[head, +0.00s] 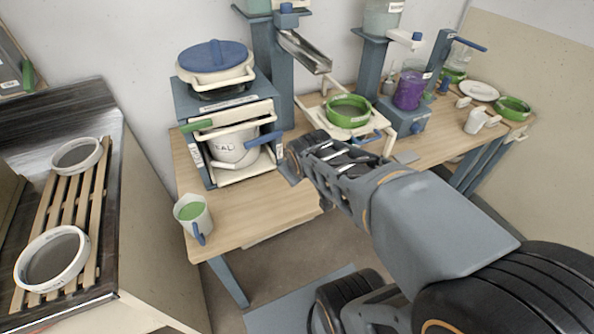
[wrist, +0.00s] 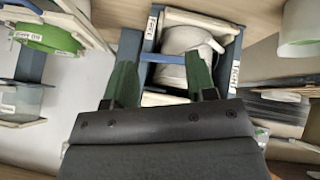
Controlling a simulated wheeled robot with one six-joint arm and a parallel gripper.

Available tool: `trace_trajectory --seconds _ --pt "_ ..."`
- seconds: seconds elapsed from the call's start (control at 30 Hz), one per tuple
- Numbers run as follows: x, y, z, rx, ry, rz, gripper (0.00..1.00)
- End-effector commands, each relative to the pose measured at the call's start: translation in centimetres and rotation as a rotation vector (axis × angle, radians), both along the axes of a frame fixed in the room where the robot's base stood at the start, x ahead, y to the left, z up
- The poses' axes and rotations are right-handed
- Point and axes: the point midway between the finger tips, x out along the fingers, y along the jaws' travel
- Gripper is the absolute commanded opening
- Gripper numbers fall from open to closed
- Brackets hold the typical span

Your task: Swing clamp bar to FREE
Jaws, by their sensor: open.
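The clamp bar appears to be the blue bar (head: 265,139) on the front of the blue-grey frame (head: 182,100). In the wrist view the blue bar (wrist: 166,58) crosses in front of a white bucket (wrist: 188,42). A FREE label (wrist: 151,27) is on the left post and a TIGHT label (wrist: 235,70) on the right post. My gripper (wrist: 161,85) is open, its green fingers spread either side of the bar's line, with no contact visible. In the head view its fingertips are hidden.
A blue-lidded tub (head: 214,62) sits atop the frame. A green-filled jug (head: 193,215) stands at the table's front left. A green sieve (head: 348,110) and purple jug (head: 409,90) are to the right. A slatted rack (head: 70,205) stands left.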

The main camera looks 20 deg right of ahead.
Motion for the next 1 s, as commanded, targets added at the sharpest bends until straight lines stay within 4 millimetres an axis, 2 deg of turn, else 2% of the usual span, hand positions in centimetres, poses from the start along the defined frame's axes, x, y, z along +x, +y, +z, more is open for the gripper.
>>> trace_trajectory --seconds 0.3,0.73,0.93,1.0 --pt "-1.9 1.0 0.5 0.074 0.062 -0.071 0.51" --pt "-2.3 1.2 0.6 0.090 0.075 -0.084 0.51" --pt "-5.9 3.1 0.9 0.207 0.190 -0.189 0.51" --pt "-6.9 3.7 0.9 0.239 0.227 -0.218 0.45"
